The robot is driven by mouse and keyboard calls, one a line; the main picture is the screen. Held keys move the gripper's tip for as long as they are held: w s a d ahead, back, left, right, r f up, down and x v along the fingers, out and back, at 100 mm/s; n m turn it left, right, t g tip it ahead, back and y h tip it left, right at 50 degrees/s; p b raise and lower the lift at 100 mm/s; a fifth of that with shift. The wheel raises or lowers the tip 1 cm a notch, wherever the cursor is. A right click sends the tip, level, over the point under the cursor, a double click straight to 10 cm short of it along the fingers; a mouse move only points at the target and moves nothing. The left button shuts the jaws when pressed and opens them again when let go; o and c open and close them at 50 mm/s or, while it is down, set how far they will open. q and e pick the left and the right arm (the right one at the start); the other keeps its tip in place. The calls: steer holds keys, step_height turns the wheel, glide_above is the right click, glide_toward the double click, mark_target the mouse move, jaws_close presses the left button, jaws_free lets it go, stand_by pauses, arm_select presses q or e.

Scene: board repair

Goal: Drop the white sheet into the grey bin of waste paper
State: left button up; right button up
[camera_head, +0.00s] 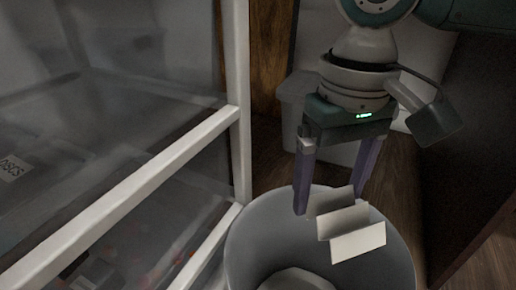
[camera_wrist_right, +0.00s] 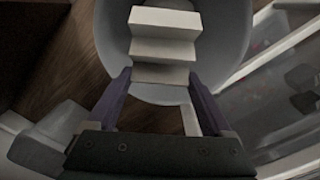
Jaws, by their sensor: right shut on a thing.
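My right gripper (camera_head: 331,203) points down and is shut on the white sheet (camera_head: 358,243), which is folded in zigzag panels like steps. The sheet hangs between the two purple fingers, over the open mouth of the round grey bin (camera_head: 252,236). In the right wrist view, the sheet (camera_wrist_right: 165,22) lies across the fingertips (camera_wrist_right: 160,73), with the bin's pale inner wall (camera_wrist_right: 225,60) around it. A pale rounded shape shows low inside the bin; I cannot tell what it is. My left gripper is not in view.
A white-framed case with clear panes (camera_head: 190,150) stands close at the bin's left. A dark upright panel (camera_head: 465,150) stands at the right. Wooden floor (camera_head: 492,262) shows beside the bin, and a pale surface stands behind my gripper.

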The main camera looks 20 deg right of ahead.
stand_by(0.3)
steer(key=o, duration=1.1)
steer(key=shift+f, duration=0.1)
steer(key=shift+c, duration=0.2)
step_height(320, 180, up, 10)
steer(key=p, duration=0.8)
steer(key=shift+p, duration=0.4)
